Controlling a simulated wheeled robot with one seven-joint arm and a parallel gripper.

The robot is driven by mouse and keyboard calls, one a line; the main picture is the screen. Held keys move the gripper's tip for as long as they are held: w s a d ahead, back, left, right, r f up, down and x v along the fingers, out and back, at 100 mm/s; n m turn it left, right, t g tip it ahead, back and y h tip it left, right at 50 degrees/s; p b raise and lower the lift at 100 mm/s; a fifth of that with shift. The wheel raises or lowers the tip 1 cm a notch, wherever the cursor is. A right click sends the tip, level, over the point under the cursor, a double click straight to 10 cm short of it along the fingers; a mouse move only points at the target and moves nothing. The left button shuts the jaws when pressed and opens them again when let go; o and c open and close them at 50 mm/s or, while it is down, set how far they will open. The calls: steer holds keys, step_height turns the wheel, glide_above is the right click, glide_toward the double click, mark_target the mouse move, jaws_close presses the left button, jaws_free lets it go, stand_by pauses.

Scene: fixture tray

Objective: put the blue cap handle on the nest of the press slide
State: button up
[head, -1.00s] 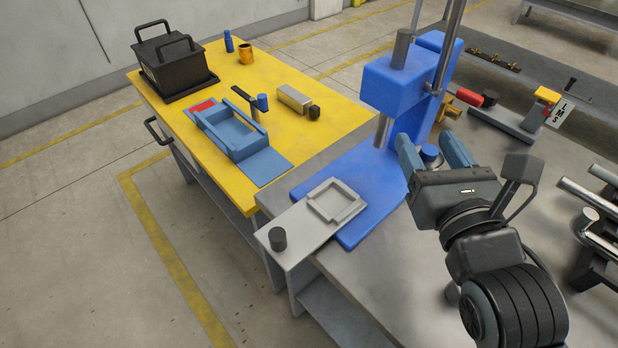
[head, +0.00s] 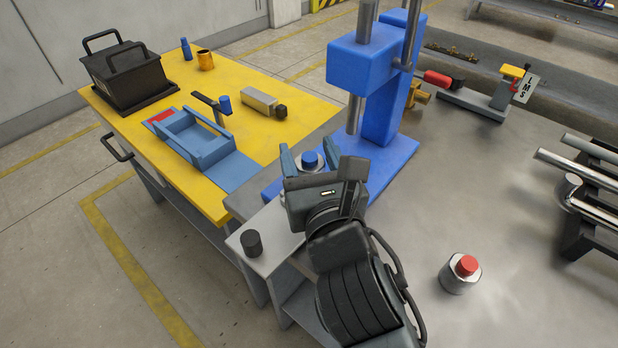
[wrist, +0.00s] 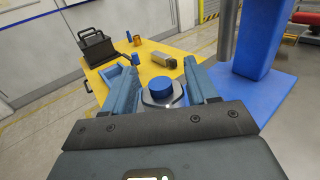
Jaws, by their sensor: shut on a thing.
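The blue cap handle (head: 309,159) has a round blue top on a pale grey base, and it also shows in the wrist view (wrist: 162,89). My gripper (head: 310,161) is shut on it, one finger on each side, with the blue top standing up between them. The press slide (head: 262,229) is a light grey plate with a black knob (head: 251,243) at its front end. My gripper and arm cover the slide's rear part, and the nest is hidden. I cannot tell whether the cap handle touches the nest or is above it.
The blue press (head: 385,110) with its column stands just behind my gripper. A red-topped cap handle (head: 466,266) stands on the grey bench at right. The yellow table (head: 225,185) at left holds a blue fixture (head: 208,150) and a black case (head: 128,75).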

steer(key=shift+f+b, duration=0.6)
steer(key=shift+f, duration=1.55)
steer(key=o, duration=1.2)
steer(key=shift+c, duration=0.2)
steer(key=shift+r, duration=0.25)
steer(key=b+v, duration=0.1)
steer(key=v, duration=1.1)
